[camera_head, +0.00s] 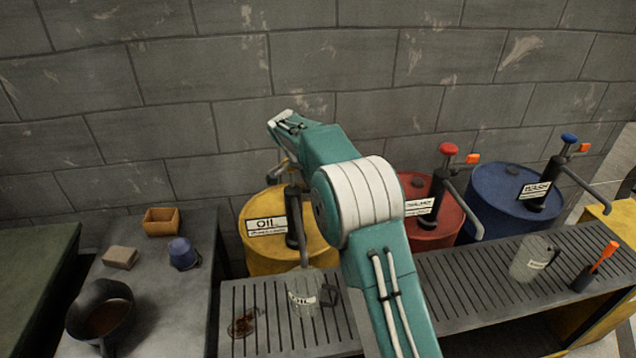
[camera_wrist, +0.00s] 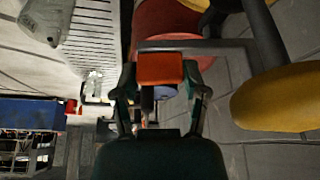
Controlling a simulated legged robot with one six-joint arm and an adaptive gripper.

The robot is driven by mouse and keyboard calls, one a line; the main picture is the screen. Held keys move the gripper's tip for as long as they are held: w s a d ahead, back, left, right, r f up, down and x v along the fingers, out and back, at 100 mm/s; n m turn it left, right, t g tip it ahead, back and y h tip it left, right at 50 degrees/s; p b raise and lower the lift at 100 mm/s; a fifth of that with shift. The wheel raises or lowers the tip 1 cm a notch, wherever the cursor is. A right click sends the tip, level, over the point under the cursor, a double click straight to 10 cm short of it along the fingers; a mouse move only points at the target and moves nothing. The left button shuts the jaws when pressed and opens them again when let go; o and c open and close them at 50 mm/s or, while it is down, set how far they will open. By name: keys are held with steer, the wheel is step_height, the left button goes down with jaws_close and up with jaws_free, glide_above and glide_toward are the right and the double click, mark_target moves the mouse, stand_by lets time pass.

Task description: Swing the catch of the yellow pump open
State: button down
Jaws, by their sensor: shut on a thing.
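The yellow oil drum (camera_head: 262,262) stands behind the slatted bench. Its dark pump column (camera_head: 297,215) and spout show in part, and my arm hides the pump's top in the head view. In the wrist view, my gripper (camera_wrist: 161,78) is shut on an orange block-shaped catch (camera_wrist: 160,67), with a finger at each side. A grey bar runs behind the catch to a thick grey shaft (camera_wrist: 264,35). A yellow rounded knob (camera_wrist: 280,98) is at that shaft's end, right of my gripper. How far the catch is turned I cannot tell.
A red drum (camera_head: 432,228) and blue drum (camera_head: 500,205) with pumps stand to the right. A clear jug (camera_head: 302,298) is under the oil spout, beside a brown spill (camera_head: 243,322). Another jug (camera_head: 530,258) is farther right. A pan (camera_head: 100,312) is at left.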

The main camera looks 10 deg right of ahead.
steer(key=shift+a+f, duration=0.15)
steer(key=shift+c, duration=0.6)
jaws_free()
steer(key=shift+w, duration=0.1)
step_height(320, 180, up, 10)
steer(key=shift+a, duration=0.1)
